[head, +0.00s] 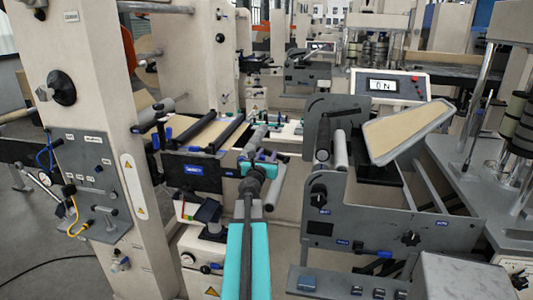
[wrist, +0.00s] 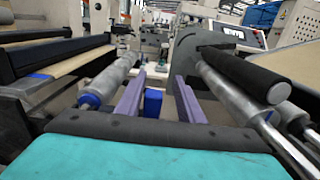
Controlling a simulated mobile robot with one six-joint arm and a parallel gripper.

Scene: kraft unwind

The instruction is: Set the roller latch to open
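My gripper shows in the wrist view (wrist: 159,78) as two purple fingers spread apart. No object is clamped between them. A small blue block (wrist: 152,103) shows in the gap between the fingers; I cannot tell whether it is the roller latch. In the head view my gripper (head: 259,143) is beyond my teal arm, between the left roller frame and the right grey machine. Its fingertips are small and partly hidden there. I cannot pick out the roller latch or its setting with certainty.
A display (head: 383,86) reads "ON". A tan web panel (head: 408,132) slants at right. A beige column (head: 95,130) stands at left.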

